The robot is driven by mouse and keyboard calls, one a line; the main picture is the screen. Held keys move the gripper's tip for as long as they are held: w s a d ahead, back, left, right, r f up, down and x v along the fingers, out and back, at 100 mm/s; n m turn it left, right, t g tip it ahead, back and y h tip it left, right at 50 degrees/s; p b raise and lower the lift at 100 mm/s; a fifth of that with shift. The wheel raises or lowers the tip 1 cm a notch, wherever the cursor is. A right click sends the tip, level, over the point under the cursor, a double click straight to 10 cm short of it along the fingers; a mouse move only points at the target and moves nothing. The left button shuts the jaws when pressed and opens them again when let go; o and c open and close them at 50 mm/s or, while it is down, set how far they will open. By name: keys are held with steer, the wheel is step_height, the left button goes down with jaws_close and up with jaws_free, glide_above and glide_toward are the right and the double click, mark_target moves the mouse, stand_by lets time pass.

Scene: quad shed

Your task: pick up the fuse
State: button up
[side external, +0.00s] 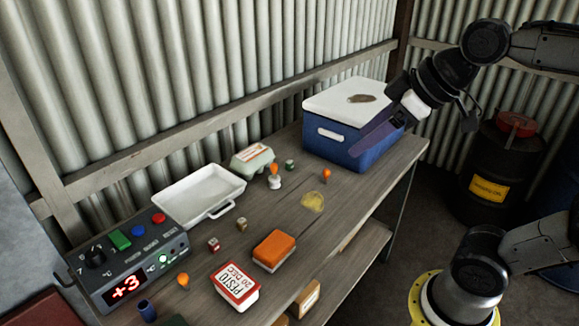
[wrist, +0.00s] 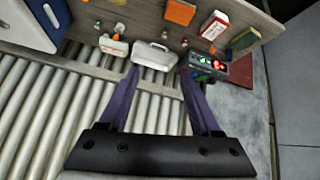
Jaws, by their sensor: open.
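I cannot tell for sure which small item is the fuse. Candidates on the bench are a small red-and-pale piece (side external: 213,244), a small beige piece (side external: 241,224), a small green piece (side external: 290,165) and a dark blue cylinder (side external: 146,311). My gripper (side external: 362,148) has purple fingers and is up by the blue cool box at the bench's far end, apart from all these small pieces. In the wrist view my gripper (wrist: 159,74) is open, with nothing between its fingers; the bench lies beyond the tips.
The blue cool box (side external: 345,150) has a white lid. A white tray (side external: 215,207), an egg carton (side external: 252,158), a control box reading +3 (side external: 125,265), an orange-and-white block (side external: 274,249) and a red-and-white date box (side external: 235,286) stand on the bench. Its right edge is open.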

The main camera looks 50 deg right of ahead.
steer(key=w+d+r, duration=0.1)
steer(key=w+r, duration=0.2)
steer(key=w, duration=0.4)
steer(key=m+g, duration=0.2)
steer(key=g, duration=0.1)
glide_above(291, 162)
steer(key=s, duration=0.2)
step_height(291, 162, down, 33)
steer(key=shift+s+r, duration=0.1)
steer(key=shift+r, duration=0.05)
steer(key=shift+x, duration=3.1)
steer(key=shift+d, duration=0.2)
